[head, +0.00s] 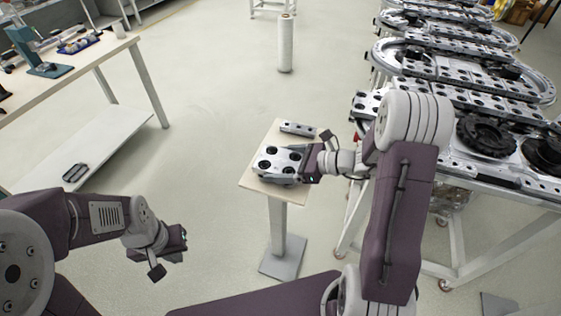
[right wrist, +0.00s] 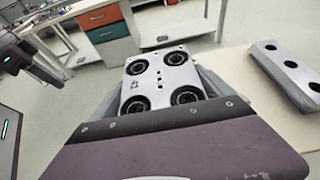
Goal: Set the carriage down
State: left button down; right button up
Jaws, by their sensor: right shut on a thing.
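The carriage (head: 277,162) is a silver plate with black round wheels, shown at the middle of the head view. It also shows in the right wrist view (right wrist: 160,82), flat side up. My right gripper (head: 303,164) is shut on its right-hand end in the head view. The carriage appears over the pale top of a small pedestal stand (head: 253,184); I cannot tell whether it touches it. The gripper hides part of the carriage. My left gripper (head: 168,254) is open and empty, low at the left, away from the stand.
A silver bar with holes (head: 298,129) lies on the stand's far edge; it also shows in the right wrist view (right wrist: 290,72). The ring track (head: 450,70) on its frame stands at the right. A workbench (head: 90,65) is at the left. Open floor lies between.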

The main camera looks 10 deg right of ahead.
jog(key=o, duration=1.8)
jog(key=shift+f, duration=0.15)
jog(key=shift+r, duration=0.3)
jog(key=p+v, duration=0.2)
jog(key=v, duration=1)
jog(key=shift+f, duration=0.2)
